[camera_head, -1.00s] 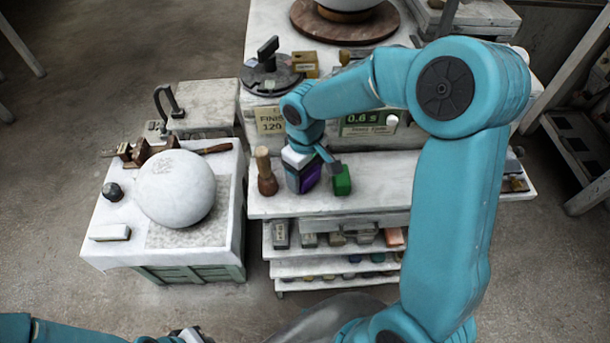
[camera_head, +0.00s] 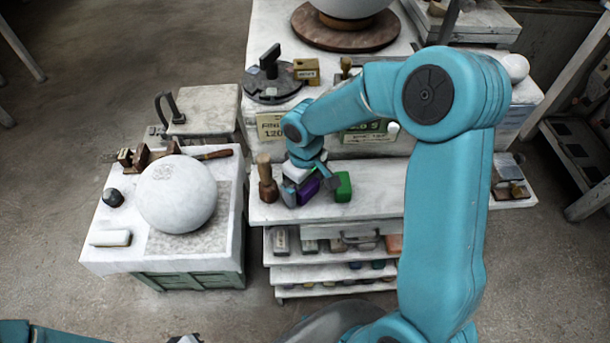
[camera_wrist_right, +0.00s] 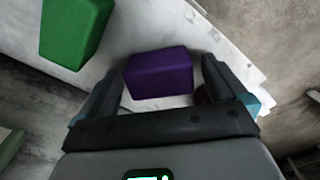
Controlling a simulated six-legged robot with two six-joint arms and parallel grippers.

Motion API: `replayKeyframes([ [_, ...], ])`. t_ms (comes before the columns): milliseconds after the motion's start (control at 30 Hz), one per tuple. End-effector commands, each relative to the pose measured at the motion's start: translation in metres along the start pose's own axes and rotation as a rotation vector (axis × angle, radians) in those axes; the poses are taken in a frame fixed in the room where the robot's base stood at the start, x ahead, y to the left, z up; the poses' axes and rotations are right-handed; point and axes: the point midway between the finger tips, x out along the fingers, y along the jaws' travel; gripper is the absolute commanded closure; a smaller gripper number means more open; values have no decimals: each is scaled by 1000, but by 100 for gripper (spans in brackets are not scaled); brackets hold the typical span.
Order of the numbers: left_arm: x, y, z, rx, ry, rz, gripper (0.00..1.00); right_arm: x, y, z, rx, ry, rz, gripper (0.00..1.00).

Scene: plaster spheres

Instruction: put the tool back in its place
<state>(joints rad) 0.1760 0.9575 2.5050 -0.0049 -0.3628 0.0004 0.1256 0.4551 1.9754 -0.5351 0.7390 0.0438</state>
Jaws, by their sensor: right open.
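A purple block (camera_head: 307,190) stands on the white bench shelf (camera_head: 385,190). A green block (camera_head: 343,187) stands just right of it. My right gripper (camera_head: 308,184) is at the purple block. In the right wrist view, the open fingers (camera_wrist_right: 159,88) stand on either side of the purple block (camera_wrist_right: 160,73), with gaps visible. The green block (camera_wrist_right: 76,30) lies outside the fingers at the upper left. I cannot tell which thing is the tool. My left gripper (camera_head: 185,339) barely shows at the bottom edge; its jaws are cut off.
A wooden mallet-like piece (camera_head: 266,180) stands left of the purple block. A white sphere (camera_head: 177,194) rests on the left table (camera_head: 115,258). Small boxes fill the racks below the shelf. Signs (camera_head: 270,126) stand behind my right wrist.

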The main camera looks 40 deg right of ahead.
Motion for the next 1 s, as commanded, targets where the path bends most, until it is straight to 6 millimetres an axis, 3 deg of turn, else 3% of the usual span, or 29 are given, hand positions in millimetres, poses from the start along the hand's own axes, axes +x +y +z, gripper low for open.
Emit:
replayKeyframes([
  [533,5,-2,0,0,0,0,100,-108,0,-1,0,4,2,1],
  [700,6,-2,0,0,0,0,100,-120,0,0,0,0,0,1],
  [1000,6,-2,0,0,0,0,100,-121,0,0,0,0,0,1],
])
